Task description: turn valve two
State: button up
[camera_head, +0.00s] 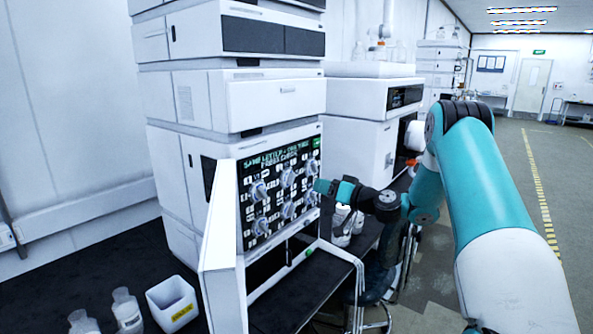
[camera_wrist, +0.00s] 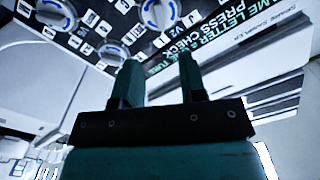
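The black valve panel (camera_head: 278,190) on the chromatography stack carries several round white valve knobs in two rows. Its green heading ends in "PRESS CHECK".
A white panel door (camera_head: 222,225) stands open at the panel's left. A white bin (camera_head: 172,303) and bottles (camera_head: 127,312) are on the dark bench at lower left. Another white instrument (camera_head: 365,110) stands behind my arm. The floor at right is clear.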

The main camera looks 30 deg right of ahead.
aim_at(294, 178)
jog(key=p+x, duration=0.3)
jog(key=x, duration=0.7)
jog(key=shift+w+p, duration=0.1)
jog(key=shift+p, duration=0.25)
jog(key=shift+c, duration=0.4)
grip_shut()
